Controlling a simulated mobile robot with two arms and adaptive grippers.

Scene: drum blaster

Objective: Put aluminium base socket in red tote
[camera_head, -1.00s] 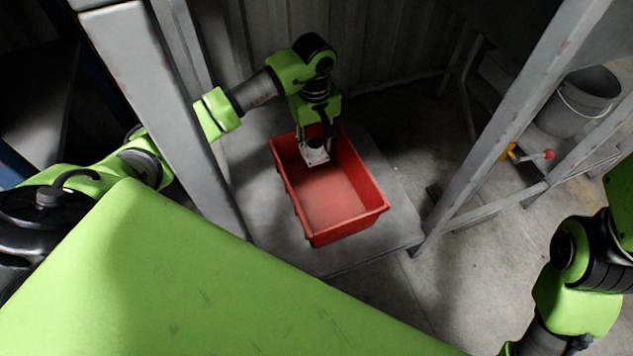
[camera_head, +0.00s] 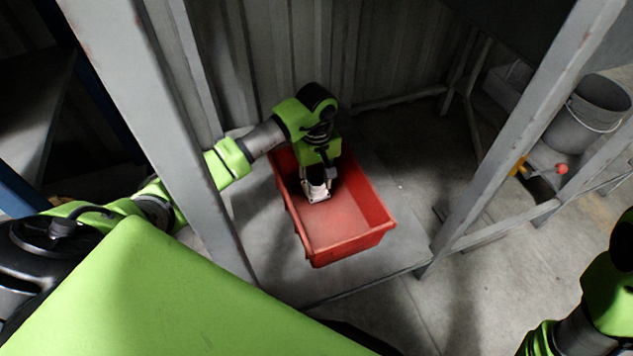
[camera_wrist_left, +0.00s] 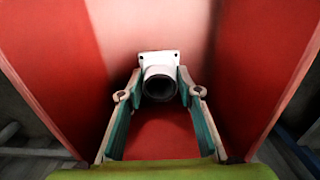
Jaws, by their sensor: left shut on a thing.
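The aluminium base socket (camera_head: 318,191) is a pale piece with a square flange and a round tube. My left gripper (camera_head: 318,180) is shut on it, inside the red tote (camera_head: 375,222) near its far left end. In the left wrist view the socket (camera_wrist_left: 160,72) sits between the fingertips of the left gripper (camera_wrist_left: 159,92), with the tube's dark opening facing the camera. The tote's red walls (camera_wrist_left: 50,60) rise on both sides. I cannot tell whether the socket touches the tote floor. My right arm shows at the right edge, but its gripper is out of view.
The tote stands on a grey platform (camera_head: 400,255). Grey metal posts stand left (camera_head: 150,110) and right (camera_head: 520,130) of it, and a corrugated wall is behind. A grey bucket (camera_head: 590,115) stands at the right.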

